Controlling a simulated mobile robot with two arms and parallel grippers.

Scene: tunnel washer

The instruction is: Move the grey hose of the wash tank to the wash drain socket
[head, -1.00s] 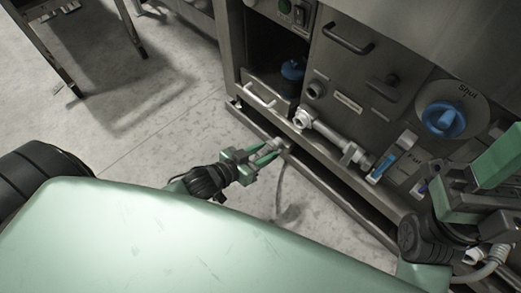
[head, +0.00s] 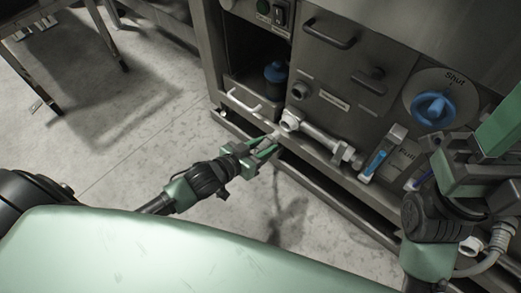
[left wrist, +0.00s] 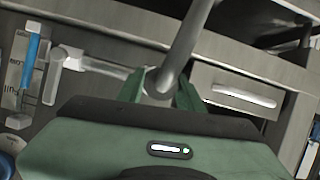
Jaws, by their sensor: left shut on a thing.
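The grey hose (left wrist: 186,48) shows in the left wrist view between the fingers of my left gripper (left wrist: 158,92), its end rounded and pale. In the head view my left gripper (head: 266,148) is shut on the hose end, just below a pale elbow fitting (head: 290,120) on the machine's front. I cannot tell whether the hose end touches that fitting. A round socket (head: 299,90) sits on the panel above, with a small unreadable label beside it. My right arm is at the right edge; its fingertips cannot be made out.
A blue knob (head: 433,108) on a dial marked "Shut" is on the panel. A blue-marked gauge (head: 377,164) stands right of the pale pipe. An open bay holds a blue-topped container (head: 277,72). A metal stand (head: 50,45) is at the upper left. The floor between is clear.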

